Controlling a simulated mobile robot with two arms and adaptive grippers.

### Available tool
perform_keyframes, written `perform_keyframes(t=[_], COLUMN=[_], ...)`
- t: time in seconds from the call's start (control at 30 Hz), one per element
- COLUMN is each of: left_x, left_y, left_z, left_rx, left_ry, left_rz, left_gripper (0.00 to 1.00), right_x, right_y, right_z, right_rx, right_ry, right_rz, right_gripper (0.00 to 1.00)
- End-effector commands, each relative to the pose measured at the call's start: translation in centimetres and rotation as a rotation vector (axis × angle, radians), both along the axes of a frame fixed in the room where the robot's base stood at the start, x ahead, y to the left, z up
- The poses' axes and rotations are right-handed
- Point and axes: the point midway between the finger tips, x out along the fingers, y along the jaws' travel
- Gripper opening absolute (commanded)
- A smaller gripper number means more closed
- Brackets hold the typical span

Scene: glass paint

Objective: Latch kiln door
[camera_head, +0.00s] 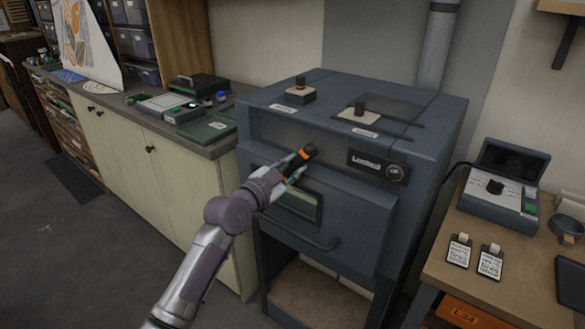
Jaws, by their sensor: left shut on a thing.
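The dark blue-grey kiln (445,140) stands in the middle of the head view. Its door (355,225) is on the front, below the label panel, and looks closed; a small gap cannot be ruled out. The door has a window (303,204) and a bar handle (305,236). A black latch lever with an orange band (308,151) is on the kiln front above the window. My left gripper (295,163) is shut on the latch lever, which points up and to the right. The gripper hides the lever's lower end. My right gripper is not in view.
A cabinet counter (215,150) with boxes adjoins on the left. A wooden table (445,210) with a control box (497,190) and two tags stands at the right. Floor is free at the lower left.

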Motion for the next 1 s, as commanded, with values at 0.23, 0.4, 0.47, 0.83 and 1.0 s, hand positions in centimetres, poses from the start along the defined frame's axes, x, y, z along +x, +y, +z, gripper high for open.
perform_keyframes(t=[0.23, 0.4, 0.47, 0.83, 1.0], left_x=[-0.02, -0.02, -0.02, -0.01, -0.01], left_y=[-0.01, -0.01, -0.02, -0.02, -0.02], left_z=[-0.20, -0.19, -0.19, -0.22, -0.23], left_rx=[-0.184, -0.298, -0.332, -0.468, -0.489], left_ry=[0.141, 0.223, 0.249, 0.346, 0.362], left_rz=[-0.001, 0.000, 0.000, 0.001, 0.001], left_gripper=[0.00, 0.00, 0.00, 0.00, 0.00], right_x=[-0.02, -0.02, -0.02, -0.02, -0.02], right_y=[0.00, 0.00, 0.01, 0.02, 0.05], right_z=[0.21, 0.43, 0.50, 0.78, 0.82], right_rx=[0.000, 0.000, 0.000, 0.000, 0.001], right_ry=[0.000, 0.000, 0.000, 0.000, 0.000], right_rz=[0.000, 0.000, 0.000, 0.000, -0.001], right_gripper=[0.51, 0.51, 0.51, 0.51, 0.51])
